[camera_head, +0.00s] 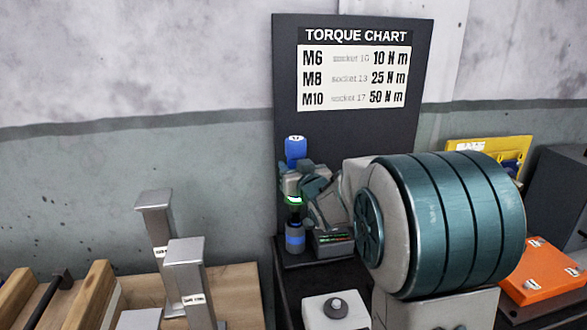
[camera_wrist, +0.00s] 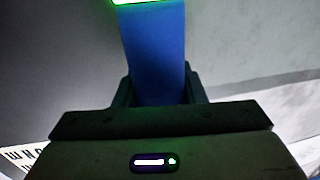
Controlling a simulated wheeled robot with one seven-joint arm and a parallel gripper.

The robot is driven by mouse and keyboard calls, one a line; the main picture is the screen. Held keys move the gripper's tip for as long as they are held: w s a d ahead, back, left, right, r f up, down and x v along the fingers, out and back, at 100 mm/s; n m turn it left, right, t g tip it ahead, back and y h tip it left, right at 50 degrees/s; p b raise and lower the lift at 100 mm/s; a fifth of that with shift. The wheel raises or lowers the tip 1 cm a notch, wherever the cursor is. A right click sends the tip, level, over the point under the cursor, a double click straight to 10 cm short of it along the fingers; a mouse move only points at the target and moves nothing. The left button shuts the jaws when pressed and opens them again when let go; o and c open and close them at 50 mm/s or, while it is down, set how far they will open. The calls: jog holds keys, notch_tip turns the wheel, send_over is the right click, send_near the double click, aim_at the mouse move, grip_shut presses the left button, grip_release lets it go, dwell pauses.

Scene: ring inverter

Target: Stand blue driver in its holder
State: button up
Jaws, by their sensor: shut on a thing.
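The blue driver (camera_head: 295,147) stands about upright in the head view, its blue cap above my gripper (camera_head: 292,181). A bright green ring shows just below the gripper. My gripper is shut on the driver; in the wrist view the blue handle (camera_wrist: 156,50) lies between the dark fingers (camera_wrist: 160,90), with a green edge at the top of the picture. Directly under the driver is a dark upright piece with a blue band (camera_head: 294,238), which looks like the holder. I cannot tell whether the driver's lower end is inside it or just above.
A dark torque chart board (camera_head: 350,140) stands close behind. A small dark box (camera_head: 333,240) is just right of the blue-banded piece. Two grey metal posts (camera_head: 188,270) stand at the left on a wooden surface. An orange case (camera_head: 540,270) is at the right.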

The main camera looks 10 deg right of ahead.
jog(key=shift+f+b, duration=3.2)
jog(key=shift+f, duration=0.1)
jog(key=shift+f+b, duration=0.2)
jog(key=shift+b, duration=0.15)
jog(key=o, duration=1.3)
jog(key=shift+f, duration=0.25)
jog(key=s+f+m+g+h+p, duration=0.2)
jog(key=s+g+p, duration=1)
jog(key=s, duration=2.4)
jog(key=g, duration=0.2)
jog(key=shift+g+h, duration=0.4)
